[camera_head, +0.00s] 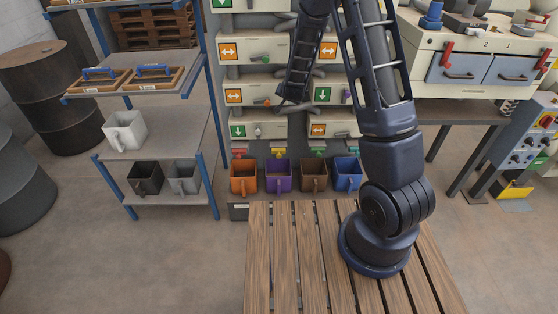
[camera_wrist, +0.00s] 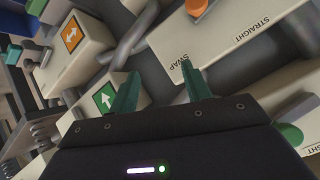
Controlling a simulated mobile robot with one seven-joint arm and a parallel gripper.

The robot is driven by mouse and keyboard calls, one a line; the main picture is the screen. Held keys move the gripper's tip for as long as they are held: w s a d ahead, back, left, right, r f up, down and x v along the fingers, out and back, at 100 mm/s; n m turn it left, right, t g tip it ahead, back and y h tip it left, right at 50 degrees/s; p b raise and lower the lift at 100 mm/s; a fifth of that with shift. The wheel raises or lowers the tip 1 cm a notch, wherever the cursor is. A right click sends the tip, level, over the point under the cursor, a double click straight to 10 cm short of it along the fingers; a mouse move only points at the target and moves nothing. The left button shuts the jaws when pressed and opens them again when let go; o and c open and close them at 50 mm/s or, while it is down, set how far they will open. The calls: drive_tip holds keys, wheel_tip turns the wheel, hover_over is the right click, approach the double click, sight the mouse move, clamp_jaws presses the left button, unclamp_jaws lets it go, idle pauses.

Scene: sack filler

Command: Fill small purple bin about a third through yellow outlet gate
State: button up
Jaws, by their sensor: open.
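The small purple bin (camera_head: 278,177) stands upright on the low ledge of the sack filler, between an orange bin (camera_head: 244,176) and a brown bin (camera_head: 314,177). The yellow outlet gate (camera_head: 278,154) is just above the purple bin. I cannot tell whether the gate is open or what is in the bin. My gripper is open and empty, its two green fingers (camera_wrist: 160,70) over the filler's front panels in the wrist view. In the head view its end is dark and small near the middle panels, partly hidden by my arm.
A blue bin (camera_head: 347,174) stands at the right of the row. Panels carry orange signs (camera_head: 234,96) and green signs (camera_head: 325,95). The wrist view shows an orange knob (camera_wrist: 197,7), a green knob (camera_wrist: 290,133) and grey pipes. A blue-framed shelf (camera_head: 165,144) stands left.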

wheel_tip(320, 180, down, 10)
drive_tip(key=w+a+t+h, duration=0.1)
drive_tip(key=a, duration=0.2)
drive_tip(key=n+t, duration=0.2)
drive_tip(key=t, duration=0.4)
approach(279, 157)
drive_tip(key=w, duration=0.8)
drive_tip(key=shift+w, duration=0.25)
drive_tip(key=shift+c, duration=0.2)
